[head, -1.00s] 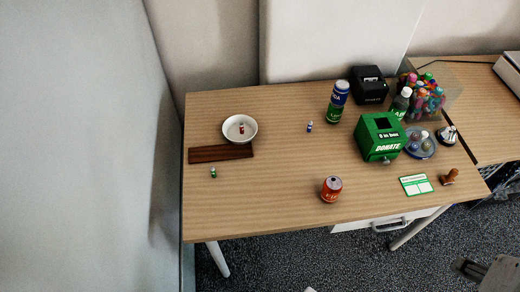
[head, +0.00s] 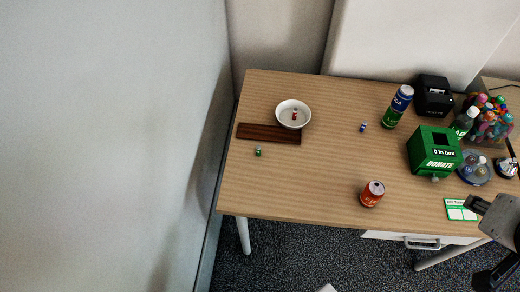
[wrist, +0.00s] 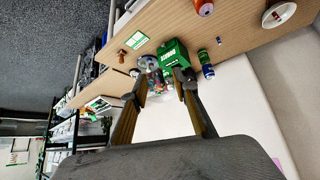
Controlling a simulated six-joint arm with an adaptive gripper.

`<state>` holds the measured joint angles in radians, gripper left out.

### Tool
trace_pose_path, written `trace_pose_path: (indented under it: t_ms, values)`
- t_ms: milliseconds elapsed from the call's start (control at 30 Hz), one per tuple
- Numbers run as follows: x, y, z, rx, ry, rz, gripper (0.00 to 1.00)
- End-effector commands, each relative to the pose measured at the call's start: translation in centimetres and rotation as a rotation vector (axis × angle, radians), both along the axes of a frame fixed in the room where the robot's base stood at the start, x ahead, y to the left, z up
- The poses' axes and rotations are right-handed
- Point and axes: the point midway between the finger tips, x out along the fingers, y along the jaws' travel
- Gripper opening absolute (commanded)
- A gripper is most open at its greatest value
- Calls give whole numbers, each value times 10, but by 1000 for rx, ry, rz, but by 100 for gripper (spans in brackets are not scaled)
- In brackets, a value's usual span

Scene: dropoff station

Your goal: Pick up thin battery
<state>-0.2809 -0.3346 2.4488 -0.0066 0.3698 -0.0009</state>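Three small batteries show in the head view. A blue one (head: 363,127) stands mid-table, a green one (head: 258,151) stands at the left, and a red and white one (head: 295,115) is in the white bowl (head: 281,112). They are too small to tell which is thinnest. My gripper (wrist: 160,82) is open, with its two fingers apart and nothing between them in the wrist view. In the head view my arm's end is at the lower right, far from the batteries.
A dark wooden board (head: 268,134) lies below the bowl. A red can (head: 372,193), a green donation box (head: 434,153), a tall can (head: 398,106) and a black printer (head: 434,97) stand to the right. The table's front left is clear.

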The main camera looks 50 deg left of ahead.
Motion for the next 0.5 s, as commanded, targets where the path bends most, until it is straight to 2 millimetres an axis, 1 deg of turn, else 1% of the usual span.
trace_pose_path:
  t_ms: [33, 200, 400, 500]
  values:
    - [6, 11, -5, 1, -4, 23, 29]
    - [28, 46, -18, 13, -41, 89, 29]
    - [47, 91, -35, 30, -84, 167, 29]
    - [53, 114, -45, 40, -104, 207, 29]
